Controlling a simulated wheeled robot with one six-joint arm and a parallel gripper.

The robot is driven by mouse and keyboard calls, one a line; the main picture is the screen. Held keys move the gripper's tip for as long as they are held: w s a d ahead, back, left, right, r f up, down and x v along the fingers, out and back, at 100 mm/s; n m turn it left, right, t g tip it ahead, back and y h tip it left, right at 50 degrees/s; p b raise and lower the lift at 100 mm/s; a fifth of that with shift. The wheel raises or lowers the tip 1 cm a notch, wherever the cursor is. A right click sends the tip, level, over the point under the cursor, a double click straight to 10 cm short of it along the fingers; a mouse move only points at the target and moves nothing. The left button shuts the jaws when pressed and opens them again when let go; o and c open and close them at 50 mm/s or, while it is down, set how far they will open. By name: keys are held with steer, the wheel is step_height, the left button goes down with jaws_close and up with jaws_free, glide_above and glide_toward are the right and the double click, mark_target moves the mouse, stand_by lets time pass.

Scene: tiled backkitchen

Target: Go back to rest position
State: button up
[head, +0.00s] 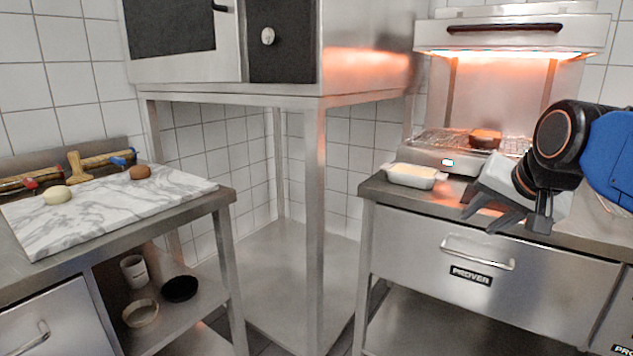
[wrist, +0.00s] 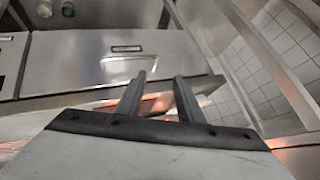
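My gripper (head: 482,218) is at the right in the head view, over the front part of the right steel counter (head: 384,191). It points left and down, just right of a white rectangular dish with pale contents (head: 414,175). In the wrist view, the two dark fingers of my gripper (wrist: 160,80) stand apart with nothing between them. The gripper is open and empty. The exact height of its tips above the counter is hard to tell.
A glowing grill (head: 515,45) with a browned item (head: 485,138) on its rack stands behind my gripper. A steel frame (head: 314,180) carries an oven. At left, a marble board (head: 105,210) holds a pale dough ball (head: 57,195) and a brown one (head: 140,172).

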steer(key=s+a+f+n+g, duration=0.1)
steer(key=s+f+n, duration=0.2)
steer(key=s+f, duration=0.4)
steer(key=s+a+f+n+g, duration=0.1)
steer(key=s+f+n+g, duration=0.1)
steer(key=s+f, duration=0.6)
step_height(320, 180, down, 6)
steer(key=shift+s+a+n, duration=0.3)
steer(key=shift+a+n, duration=0.05)
steer(key=shift+n, duration=0.55)
stand_by(1.0)
